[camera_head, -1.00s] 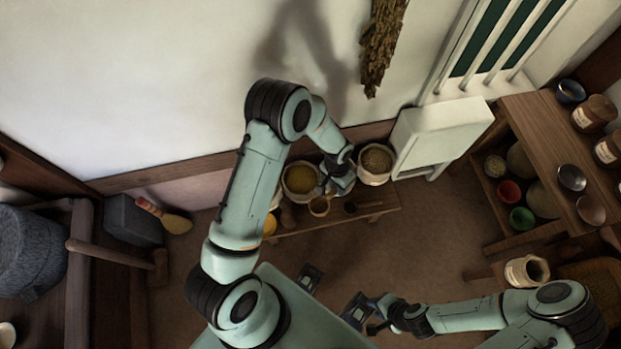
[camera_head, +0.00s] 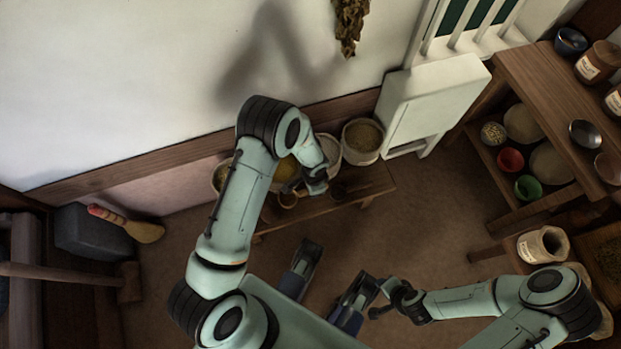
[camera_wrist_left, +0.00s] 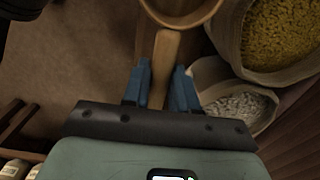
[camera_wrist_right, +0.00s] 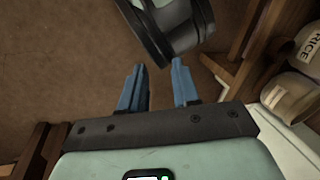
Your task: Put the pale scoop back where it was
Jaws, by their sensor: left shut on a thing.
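The pale wooden scoop (camera_wrist_left: 166,50) is in the left wrist view, its handle between my left fingers and its round bowl at the top edge, partly cut off. My left gripper (camera_wrist_left: 160,88) is shut on the handle. In the head view the scoop's bowl (camera_head: 288,200) shows at the bench's front side, left of my left gripper (camera_head: 306,188); its height above the bench is unclear. A dark scoop-like thing (camera_head: 339,190) lies on the bench (camera_head: 374,186) to the right. My right gripper (camera_wrist_right: 160,88) is open and empty, away from the bench.
Sacks stand along the bench: one with brownish grain (camera_head: 363,136), one with yellow grain (camera_wrist_left: 284,32), one with pale contents (camera_wrist_left: 238,105). A white box (camera_head: 432,105) stands to the right. A shelf (camera_head: 535,80) with bowls and jars is further right. Open floor lies in front.

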